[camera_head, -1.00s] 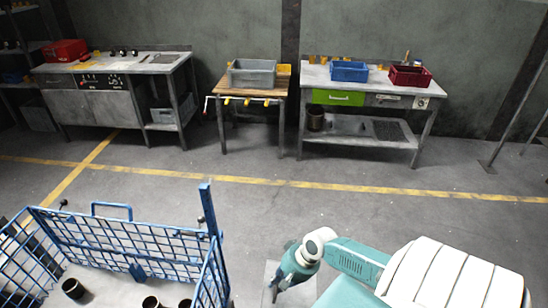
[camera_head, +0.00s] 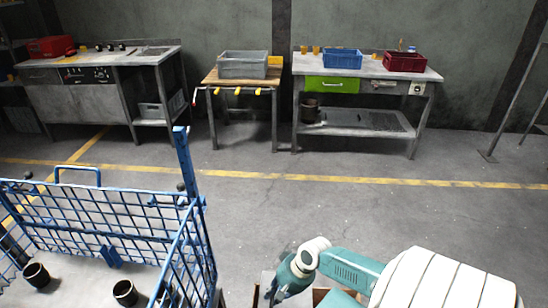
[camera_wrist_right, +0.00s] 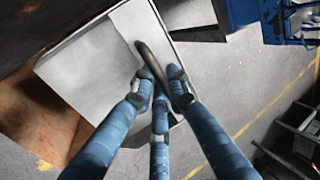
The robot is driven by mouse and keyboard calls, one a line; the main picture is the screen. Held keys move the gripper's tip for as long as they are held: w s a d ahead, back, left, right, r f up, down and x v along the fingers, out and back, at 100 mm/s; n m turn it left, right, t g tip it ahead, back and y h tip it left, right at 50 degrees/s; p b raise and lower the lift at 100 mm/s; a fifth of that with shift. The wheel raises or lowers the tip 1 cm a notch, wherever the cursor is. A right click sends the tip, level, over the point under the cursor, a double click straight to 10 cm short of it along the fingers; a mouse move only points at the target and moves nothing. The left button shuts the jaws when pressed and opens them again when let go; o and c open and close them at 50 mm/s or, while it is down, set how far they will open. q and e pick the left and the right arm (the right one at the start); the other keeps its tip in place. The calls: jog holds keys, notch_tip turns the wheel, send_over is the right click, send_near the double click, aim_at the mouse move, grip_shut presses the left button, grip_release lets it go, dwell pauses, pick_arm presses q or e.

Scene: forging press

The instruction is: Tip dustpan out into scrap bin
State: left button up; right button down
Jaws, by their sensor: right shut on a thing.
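My right gripper (camera_wrist_right: 160,88) is shut on the dark, curved handle of the dustpan (camera_wrist_right: 88,72) in the right wrist view. The pan is a pale grey, flat-sided body beyond the fingertips; whether anything lies in it I cannot tell. A rusty brown box (camera_wrist_right: 38,118), seemingly the scrap bin, lies below and to the left of the pan. A brown edge (camera_head: 321,294) shows beside my right wrist at the bottom of the head view. My right fingers are mostly cut off there. My left gripper is not in view.
A blue mesh crate (camera_head: 100,222) with dark cups (camera_head: 125,292) stands at lower left in the head view. Benches with a grey bin (camera_head: 244,65), a blue bin (camera_head: 342,58) and a red bin (camera_head: 405,62) line the wall. The floor between is clear.

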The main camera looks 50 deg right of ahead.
jog(key=shift+w+a+g+h, duration=0.3)
jog(key=shift+w+a+g, duration=0.1)
jog(key=shift+w, duration=0.15)
jog(key=shift+w+a+f+g+h, duration=0.2)
jog(key=shift+f+g+h, duration=0.05)
jog(key=shift+g+h, duration=0.05)
jog(key=shift+w+a, duration=0.1)
jog(key=shift+w, duration=0.15)
jog(key=shift+w+a+f+g+h+b, duration=0.15)
jog(key=shift+f+g+h+b, duration=0.15)
jog(key=shift+g+b, duration=0.2)
jog(key=shift+a+r, duration=0.1)
jog(key=shift+g+h, duration=0.3)
